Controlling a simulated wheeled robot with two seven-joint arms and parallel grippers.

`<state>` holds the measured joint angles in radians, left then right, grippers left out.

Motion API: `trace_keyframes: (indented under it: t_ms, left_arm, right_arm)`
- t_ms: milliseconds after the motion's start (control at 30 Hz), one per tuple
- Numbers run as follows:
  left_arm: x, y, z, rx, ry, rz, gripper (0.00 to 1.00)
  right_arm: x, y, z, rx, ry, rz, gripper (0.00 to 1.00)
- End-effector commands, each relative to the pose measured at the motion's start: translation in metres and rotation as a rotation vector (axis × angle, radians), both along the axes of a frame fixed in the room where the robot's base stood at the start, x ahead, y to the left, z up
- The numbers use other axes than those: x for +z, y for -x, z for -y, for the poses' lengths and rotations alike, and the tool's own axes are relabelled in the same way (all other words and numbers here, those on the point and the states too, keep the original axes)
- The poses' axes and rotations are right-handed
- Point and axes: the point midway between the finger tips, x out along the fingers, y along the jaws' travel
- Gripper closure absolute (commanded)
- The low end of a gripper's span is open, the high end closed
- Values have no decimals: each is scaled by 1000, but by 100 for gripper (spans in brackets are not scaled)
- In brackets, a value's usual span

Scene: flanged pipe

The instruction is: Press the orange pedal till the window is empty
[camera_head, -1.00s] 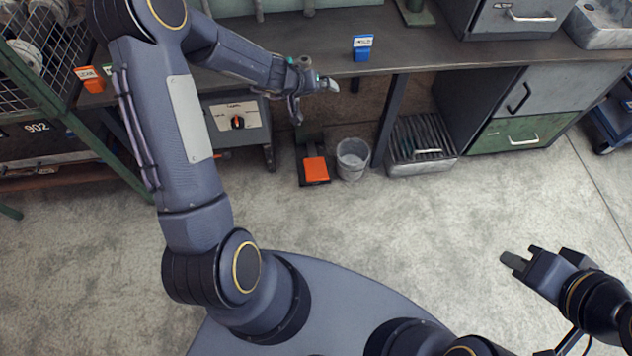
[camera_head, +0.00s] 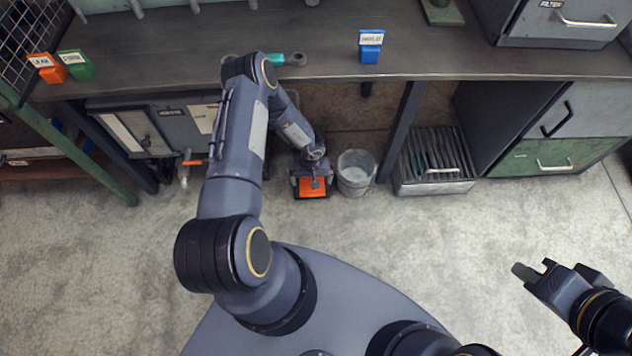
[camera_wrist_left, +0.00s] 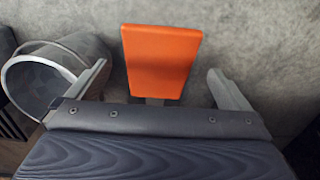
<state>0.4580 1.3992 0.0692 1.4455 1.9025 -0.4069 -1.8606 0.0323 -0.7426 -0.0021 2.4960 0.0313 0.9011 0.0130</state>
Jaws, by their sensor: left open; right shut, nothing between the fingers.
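The orange pedal (camera_head: 312,190) sits on a dark base on the floor under the bench. My left gripper (camera_head: 316,181) is down over it and partly covers it in the head view. In the left wrist view the gripper (camera_wrist_left: 158,72) is open, with its fingers spread to either side of the pedal (camera_wrist_left: 160,55) and nothing held between them. I cannot tell whether it touches the pedal. My right gripper (camera_head: 532,268) is shut and empty over open floor at right. A grey unit (camera_head: 180,125) under the bench has pale panels; I cannot make out a window's contents.
A grey bucket (camera_head: 355,172) stands just right of the pedal, also at left in the wrist view (camera_wrist_left: 60,75). A slatted metal bin (camera_head: 432,165) is farther right. A pipe with an orange handle (camera_head: 192,163) hangs left. The bench edge (camera_head: 480,75) is above; the front floor is clear.

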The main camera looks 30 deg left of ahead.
Motion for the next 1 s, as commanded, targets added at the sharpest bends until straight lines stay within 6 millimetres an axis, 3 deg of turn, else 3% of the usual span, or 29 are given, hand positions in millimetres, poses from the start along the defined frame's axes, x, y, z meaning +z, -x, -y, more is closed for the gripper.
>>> trace_keyframes:
  t_ms: [100,333,767,1000]
  left_arm:
    - [-24,0,0,-1,-1,1,0]
    - [-56,-1,1,-2,-1,3,0]
    - [-65,-1,0,-2,-1,5,0]
    - [-65,-1,0,-2,0,4,31]
  right_arm:
    - [-11,0,0,0,0,0,100]
    - [-22,0,0,0,0,0,100]
    - [-24,0,0,0,0,0,100]
    - [-24,0,0,0,0,0,100]
